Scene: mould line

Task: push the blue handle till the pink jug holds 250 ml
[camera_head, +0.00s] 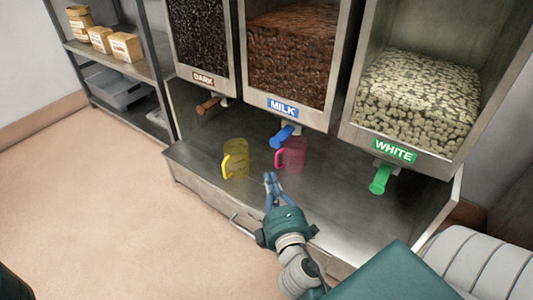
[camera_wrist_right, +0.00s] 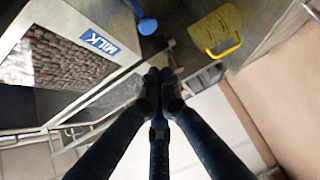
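The blue handle (camera_head: 282,136) sticks out below the MILK bin (camera_head: 290,60). It also shows in the right wrist view (camera_wrist_right: 147,26). The pink jug (camera_head: 293,153), see-through, stands upright on the metal shelf just below and right of the blue handle, its handle toward the left. Its fill level cannot be read. My right gripper (camera_head: 270,177) is in front of the jugs, apart from the handle and the pink jug. Its fingertips are together with nothing visible between them in the right wrist view (camera_wrist_right: 161,76). My left gripper is out of view.
A yellow jug (camera_head: 237,157) stands left of the pink one. A brown handle (camera_head: 208,106) is under the DARK bin and a green handle (camera_head: 380,180) under the WHITE bin. A shelf rack (camera_head: 145,70) with packages stands at the left. The floor at the left is clear.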

